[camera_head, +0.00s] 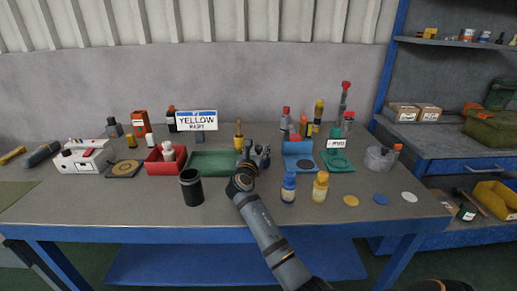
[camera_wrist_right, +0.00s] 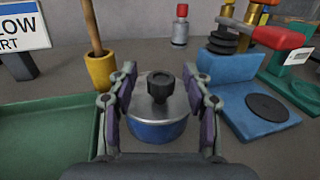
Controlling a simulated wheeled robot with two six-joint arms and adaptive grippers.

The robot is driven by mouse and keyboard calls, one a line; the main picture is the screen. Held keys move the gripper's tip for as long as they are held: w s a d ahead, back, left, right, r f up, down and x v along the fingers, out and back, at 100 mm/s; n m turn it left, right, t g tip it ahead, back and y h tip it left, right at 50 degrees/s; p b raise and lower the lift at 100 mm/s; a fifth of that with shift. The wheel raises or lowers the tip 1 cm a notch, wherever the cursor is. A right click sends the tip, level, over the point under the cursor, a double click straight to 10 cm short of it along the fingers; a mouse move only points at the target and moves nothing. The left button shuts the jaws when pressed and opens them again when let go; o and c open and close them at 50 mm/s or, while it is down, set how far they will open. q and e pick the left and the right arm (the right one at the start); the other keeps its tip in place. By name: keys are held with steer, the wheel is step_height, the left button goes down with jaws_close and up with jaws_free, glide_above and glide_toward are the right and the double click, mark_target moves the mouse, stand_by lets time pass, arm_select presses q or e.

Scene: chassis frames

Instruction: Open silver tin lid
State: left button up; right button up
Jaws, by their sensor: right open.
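The tin (camera_wrist_right: 150,132) shows in the right wrist view, with a silver lid (camera_wrist_right: 143,105), a black knob (camera_wrist_right: 160,86) on top and a blue body. The lid sits on the tin. My right gripper (camera_wrist_right: 161,78) is open, with one finger on each side of the lid and knob. I see gaps between the fingers and the knob, so it holds nothing. In the head view my right gripper (camera_head: 256,156) is over the middle of the table and hides the tin. My left gripper is not in view.
A green tray (camera_wrist_right: 45,128) lies left of the tin, with a yellow pot (camera_wrist_right: 100,72) behind it. A blue stand (camera_wrist_right: 235,92) is close on the right. In the head view, a black cup (camera_head: 191,188) and blue and yellow bottles (camera_head: 289,188) stand near my right arm.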

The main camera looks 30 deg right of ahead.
steer(key=shift+w+d, duration=0.35)
jaws_close()
